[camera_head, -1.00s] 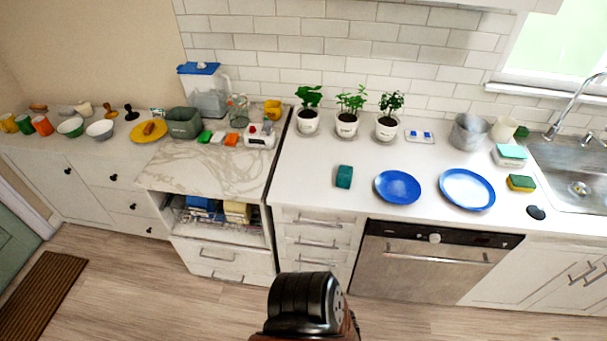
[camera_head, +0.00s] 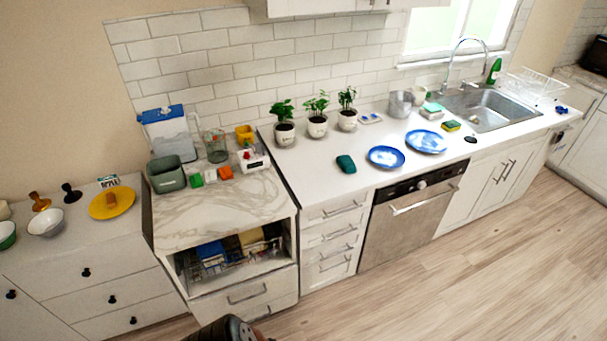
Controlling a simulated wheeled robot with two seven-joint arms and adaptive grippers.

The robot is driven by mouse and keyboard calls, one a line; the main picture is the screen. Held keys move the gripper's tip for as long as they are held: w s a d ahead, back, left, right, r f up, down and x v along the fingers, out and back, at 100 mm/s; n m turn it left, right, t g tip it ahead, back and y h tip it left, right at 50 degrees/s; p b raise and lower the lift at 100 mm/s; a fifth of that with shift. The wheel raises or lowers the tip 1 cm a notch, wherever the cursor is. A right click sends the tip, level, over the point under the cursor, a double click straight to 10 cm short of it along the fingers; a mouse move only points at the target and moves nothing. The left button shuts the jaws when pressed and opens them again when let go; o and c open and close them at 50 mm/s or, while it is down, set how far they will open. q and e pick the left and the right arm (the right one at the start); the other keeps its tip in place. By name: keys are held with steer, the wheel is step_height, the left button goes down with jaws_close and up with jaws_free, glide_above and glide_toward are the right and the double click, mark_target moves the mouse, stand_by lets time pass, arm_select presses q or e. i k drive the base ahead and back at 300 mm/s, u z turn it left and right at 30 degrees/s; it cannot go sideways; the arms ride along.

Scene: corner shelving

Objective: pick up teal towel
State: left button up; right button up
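A small dark teal folded cloth (camera_head: 346,164), which looks like the teal towel, lies on the white counter, left of the blue plates and in front of the potted plants. Nothing touches it. A lighter teal-and-white item (camera_head: 432,109) sits near the sink; I cannot tell exactly what it is. Neither of my grippers is in view. Only a dark rounded part of my own body shows at the bottom edge.
Two blue plates (camera_head: 386,156) (camera_head: 426,141) lie right of the cloth. Potted plants (camera_head: 317,124) stand behind it. A marble-topped cabinet (camera_head: 215,207) with a rack inside stands to the left. A dishwasher (camera_head: 410,217) is below the counter. The wooden floor (camera_head: 480,270) is clear.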

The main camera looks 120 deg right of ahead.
mark_target(346, 164)
steer(key=i, duration=0.2)
steer(key=z, duration=3.15)
